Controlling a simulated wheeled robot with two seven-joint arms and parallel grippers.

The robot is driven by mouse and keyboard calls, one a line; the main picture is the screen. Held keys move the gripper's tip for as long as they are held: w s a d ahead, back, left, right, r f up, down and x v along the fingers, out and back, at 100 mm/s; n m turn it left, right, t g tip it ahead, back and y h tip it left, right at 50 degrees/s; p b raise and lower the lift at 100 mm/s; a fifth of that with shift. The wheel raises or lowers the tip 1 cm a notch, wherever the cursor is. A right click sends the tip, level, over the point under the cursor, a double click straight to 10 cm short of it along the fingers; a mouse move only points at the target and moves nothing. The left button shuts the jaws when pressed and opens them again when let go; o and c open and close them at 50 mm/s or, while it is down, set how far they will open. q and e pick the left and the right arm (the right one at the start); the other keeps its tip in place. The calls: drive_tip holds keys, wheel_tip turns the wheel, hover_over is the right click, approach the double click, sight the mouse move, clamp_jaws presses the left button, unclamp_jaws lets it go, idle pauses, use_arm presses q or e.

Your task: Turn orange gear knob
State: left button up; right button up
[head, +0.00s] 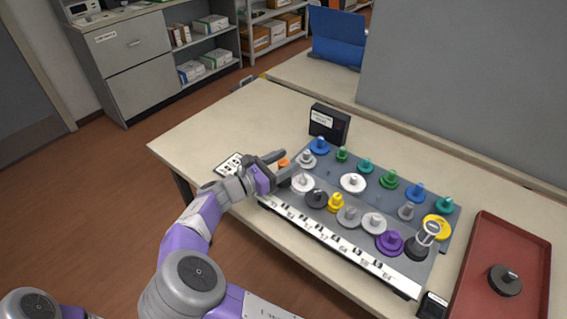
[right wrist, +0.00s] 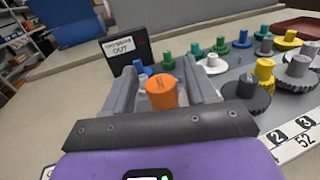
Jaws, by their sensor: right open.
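The orange gear knob (head: 284,162) stands at the left end of the grey gear board, partly hidden by my right gripper (head: 281,166) in the head view. In the right wrist view the orange knob (right wrist: 161,92) stands between the two open grey fingers, one on each side. The fingers do not appear closed on it. Its gear base is hidden by the gripper. My left gripper is not in view.
The grey board (head: 330,172) holds several coloured gears, with a white gear (head: 303,183) close beside the gripper. A white numbered strip (head: 330,240) runs along its front. A black box (head: 329,123) stands behind. A red tray (head: 508,240) with a dark gear (head: 504,280) lies right.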

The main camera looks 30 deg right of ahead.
drive_tip(key=c, duration=0.9)
